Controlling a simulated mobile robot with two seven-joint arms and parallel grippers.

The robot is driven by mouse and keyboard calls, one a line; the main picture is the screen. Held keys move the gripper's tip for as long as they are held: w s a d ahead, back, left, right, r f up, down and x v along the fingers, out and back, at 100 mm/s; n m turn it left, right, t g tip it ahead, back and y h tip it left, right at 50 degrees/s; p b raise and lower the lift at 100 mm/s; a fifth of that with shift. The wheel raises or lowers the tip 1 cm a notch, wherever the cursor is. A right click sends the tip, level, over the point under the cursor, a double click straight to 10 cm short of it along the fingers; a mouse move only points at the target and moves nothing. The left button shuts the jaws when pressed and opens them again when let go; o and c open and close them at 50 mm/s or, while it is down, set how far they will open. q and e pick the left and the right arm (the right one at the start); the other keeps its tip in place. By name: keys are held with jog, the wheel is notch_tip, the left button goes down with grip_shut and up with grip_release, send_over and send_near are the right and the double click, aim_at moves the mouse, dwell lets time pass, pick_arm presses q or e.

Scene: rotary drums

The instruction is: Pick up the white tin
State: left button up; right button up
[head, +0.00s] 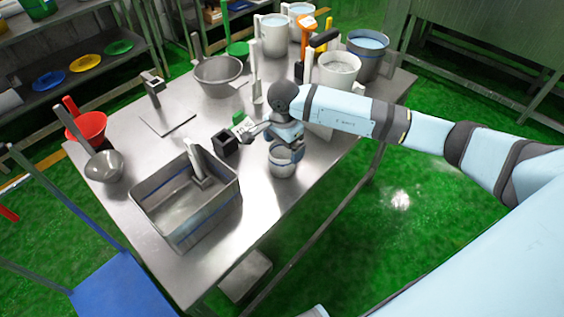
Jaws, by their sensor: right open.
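My left gripper is out of view.
A rectangular metal bin (167,228) stands at the near left. A small black block (225,144) lies beside the wrist. A metal pot (217,88), a white pail (338,78) and other buckets fill the back. Bare tabletop shows between bin and tin.

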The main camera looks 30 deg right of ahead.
aim_at(282, 156)
jog(key=f, duration=0.5)
jog(key=shift+w+f+p, duration=0.15)
jog(key=shift+w+p, duration=0.05)
jog(key=shift+p, duration=0.15)
jog(key=shift+a, duration=0.1)
jog(key=c, duration=1)
